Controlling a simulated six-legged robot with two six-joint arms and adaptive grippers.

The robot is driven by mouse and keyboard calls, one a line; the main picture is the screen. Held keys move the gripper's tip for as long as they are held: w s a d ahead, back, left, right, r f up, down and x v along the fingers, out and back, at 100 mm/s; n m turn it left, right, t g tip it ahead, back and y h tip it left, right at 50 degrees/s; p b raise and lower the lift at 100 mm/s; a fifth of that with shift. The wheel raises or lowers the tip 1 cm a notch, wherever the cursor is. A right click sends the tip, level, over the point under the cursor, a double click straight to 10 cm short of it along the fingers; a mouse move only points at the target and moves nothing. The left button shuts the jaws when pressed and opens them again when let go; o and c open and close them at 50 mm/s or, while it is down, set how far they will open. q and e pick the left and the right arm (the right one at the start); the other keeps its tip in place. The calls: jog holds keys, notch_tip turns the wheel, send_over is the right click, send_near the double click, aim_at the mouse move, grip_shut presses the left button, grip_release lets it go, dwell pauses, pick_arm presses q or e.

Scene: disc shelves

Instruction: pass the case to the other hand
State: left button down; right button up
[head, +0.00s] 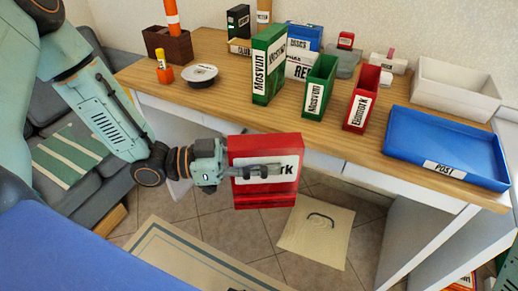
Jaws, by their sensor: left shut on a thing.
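My left gripper (262,172) is shut on a red case (282,146), with its fingers across the case's front face. The case hangs upright in front of the desk's front edge, above the floor. Its white label is partly hidden by the fingers; only the ending "rk" reads clearly. My right gripper is not in the head view.
On the wooden desk (225,100) stand a tall green case (262,85), an open green holder (321,72), an open red holder (358,122), a blue tray (430,134) and a white bin (455,97).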

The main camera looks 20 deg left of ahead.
pick_arm(q)
jog(key=d+r+m+g+h, duration=0.2)
jog(key=d+r+m+g, duration=0.35)
jog(key=d+g, duration=0.35)
jog(key=w+d+f+m+g+y, duration=0.2)
jog(key=w+d+f+m+g, duration=0.2)
jog(key=g, duration=0.3)
jog(key=shift+f+m, duration=0.55)
jog(key=s+a+r+n+t+h, duration=0.1)
jog(key=s+a+r+n+t, duration=0.5)
jog(key=r+t, duration=0.4)
jog(key=shift+a+n+t, duration=0.85)
jog(key=shift+n+t, duration=0.15)
jog(key=shift+t, duration=0.1)
